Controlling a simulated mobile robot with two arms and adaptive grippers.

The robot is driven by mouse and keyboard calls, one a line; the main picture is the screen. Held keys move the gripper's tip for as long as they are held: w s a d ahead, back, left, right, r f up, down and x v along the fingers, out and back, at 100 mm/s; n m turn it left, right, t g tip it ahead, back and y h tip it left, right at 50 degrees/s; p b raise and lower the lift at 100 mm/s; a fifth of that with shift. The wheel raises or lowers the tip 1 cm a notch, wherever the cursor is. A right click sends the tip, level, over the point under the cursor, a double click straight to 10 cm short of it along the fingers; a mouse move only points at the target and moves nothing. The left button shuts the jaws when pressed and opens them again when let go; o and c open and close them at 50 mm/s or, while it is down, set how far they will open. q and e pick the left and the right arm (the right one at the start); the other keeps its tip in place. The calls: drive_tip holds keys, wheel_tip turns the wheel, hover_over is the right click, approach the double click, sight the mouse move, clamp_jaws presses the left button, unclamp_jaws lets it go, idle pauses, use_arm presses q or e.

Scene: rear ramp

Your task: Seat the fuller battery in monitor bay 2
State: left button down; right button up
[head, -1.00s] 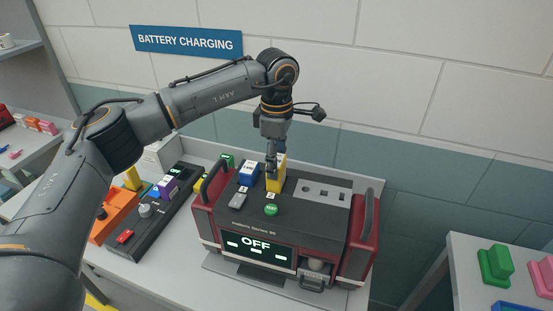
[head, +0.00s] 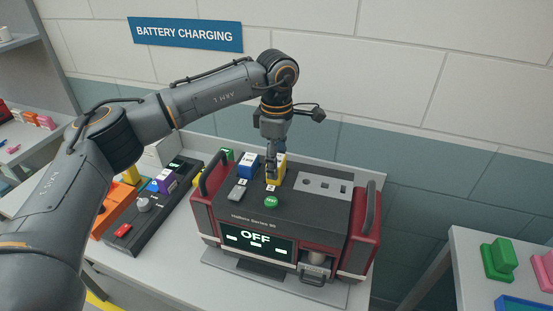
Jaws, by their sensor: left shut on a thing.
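My left gripper (head: 271,171) is shut on the yellow battery (head: 280,170), upright at the rear of the monitor's top. The battery's lower end meets the bay behind a small white 2 mark; whether it is fully down I cannot tell. The monitor (head: 310,215) has a dark top, red sides and a front screen reading OFF. A blue battery (head: 249,166) stands upright in the bay to the left. A green button (head: 271,201) is in front of the bays. My right gripper is not in view.
A dark charging strip (head: 150,221) on the left holds a purple battery (head: 166,182) and others partly hidden by my arm. An orange tray (head: 106,219) lies beside it. Another table with green (head: 498,260) and pink blocks stands at the right. The monitor's handles rise at its sides.

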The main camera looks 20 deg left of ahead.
use_arm(q)
drive_tip(key=shift+f+b, duration=0.5)
drive_tip(key=shift+f, duration=0.25)
drive_tip(key=shift+c, duration=2.2)
unclamp_jaws()
wheel_tip(320, 180, up, 12)
